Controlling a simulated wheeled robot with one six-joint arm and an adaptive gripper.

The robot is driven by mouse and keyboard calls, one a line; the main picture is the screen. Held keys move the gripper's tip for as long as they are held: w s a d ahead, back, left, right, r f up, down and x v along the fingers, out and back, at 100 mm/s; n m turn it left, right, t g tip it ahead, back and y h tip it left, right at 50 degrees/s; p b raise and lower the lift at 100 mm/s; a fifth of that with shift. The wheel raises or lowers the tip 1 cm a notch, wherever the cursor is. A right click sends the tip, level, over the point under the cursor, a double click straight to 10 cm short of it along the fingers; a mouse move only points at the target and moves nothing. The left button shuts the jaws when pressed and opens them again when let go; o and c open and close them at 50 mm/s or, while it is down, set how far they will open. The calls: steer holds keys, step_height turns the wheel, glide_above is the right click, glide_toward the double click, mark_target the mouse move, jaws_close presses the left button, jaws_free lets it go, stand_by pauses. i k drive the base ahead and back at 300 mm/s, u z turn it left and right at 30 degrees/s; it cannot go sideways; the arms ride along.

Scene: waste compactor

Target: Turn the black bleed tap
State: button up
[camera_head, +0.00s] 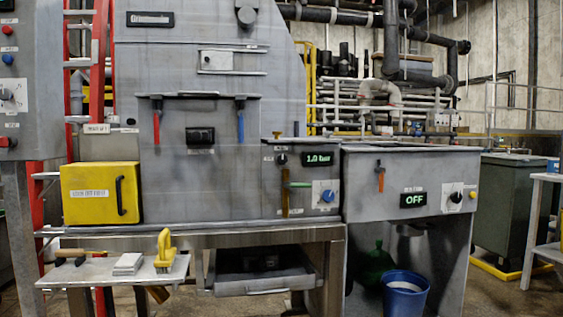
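A small black knob (281,159), which looks like the bleed tap, is on the front of the small grey unit (268,185), left of a green display (318,159) reading about 1.0 bar. Its label is too small to read. Below it are a brown vertical tube (285,205) and a green handle (299,185). A blue knob (327,196) sits on a pale plate to the right. My gripper is not in view, and nothing touches the tap.
A yellow box (100,193) with a black handle is at left. A small shelf (110,273) holds a yellow brush (164,251). Right are an OFF display (413,200), a black dial (456,197) and an orange handle (380,178). A blue bucket (404,293) stands below.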

mark_target(283, 160)
steer(key=u, duration=1.7)
steer(key=i, duration=1.05)
steer(key=z, duration=1.4)
